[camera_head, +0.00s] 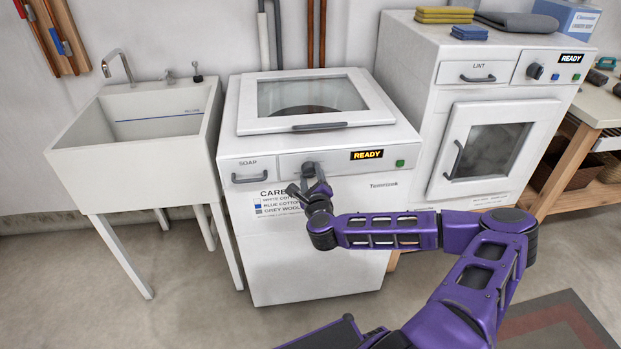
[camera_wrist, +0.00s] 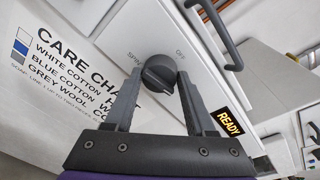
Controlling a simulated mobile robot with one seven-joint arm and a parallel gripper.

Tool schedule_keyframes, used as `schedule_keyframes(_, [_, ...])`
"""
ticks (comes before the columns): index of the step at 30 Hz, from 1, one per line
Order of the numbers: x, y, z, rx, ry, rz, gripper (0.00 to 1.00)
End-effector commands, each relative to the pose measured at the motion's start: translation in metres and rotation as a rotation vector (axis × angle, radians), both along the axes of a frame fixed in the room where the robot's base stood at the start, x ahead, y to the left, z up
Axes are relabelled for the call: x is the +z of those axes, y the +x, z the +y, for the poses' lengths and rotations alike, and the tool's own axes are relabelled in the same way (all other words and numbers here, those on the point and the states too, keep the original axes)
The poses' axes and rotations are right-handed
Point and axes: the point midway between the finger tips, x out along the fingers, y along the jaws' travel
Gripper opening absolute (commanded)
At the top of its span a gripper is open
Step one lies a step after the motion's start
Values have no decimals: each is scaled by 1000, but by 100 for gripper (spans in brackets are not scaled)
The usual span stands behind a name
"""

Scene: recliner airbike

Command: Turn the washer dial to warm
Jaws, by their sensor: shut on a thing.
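The washer (camera_head: 310,240) is a white top-loading machine in the middle of the head view. Its dark dial (camera_head: 308,168) sits on the front panel, left of the lit READY display (camera_head: 367,154). My gripper (camera_head: 310,186) reaches the dial from the front. In the wrist view the round dial (camera_wrist: 158,74) sits between the two fingers of my gripper (camera_wrist: 162,78), which are shut on it. The labels SPIN and OFF show beside the dial. Other labels, including any for warm, are hidden or not readable, and I cannot tell which setting the dial points to.
The soap drawer (camera_head: 249,174) is left of the dial. A sink (camera_head: 82,152) stands left and a dryer (camera_head: 415,100) right. The floor in front is mostly clear.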

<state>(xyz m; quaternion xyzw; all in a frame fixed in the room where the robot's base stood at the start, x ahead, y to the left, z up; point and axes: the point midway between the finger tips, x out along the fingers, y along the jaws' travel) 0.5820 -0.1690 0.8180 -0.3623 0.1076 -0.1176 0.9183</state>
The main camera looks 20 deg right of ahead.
Motion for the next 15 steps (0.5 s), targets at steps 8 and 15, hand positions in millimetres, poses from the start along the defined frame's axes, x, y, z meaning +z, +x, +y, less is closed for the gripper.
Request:
schedule_keyframes(8, [-2, -1, -1, -1, 255, -74, 0])
schedule_keyframes(15, [-1, -1, -2, 0, 447, -129, 0])
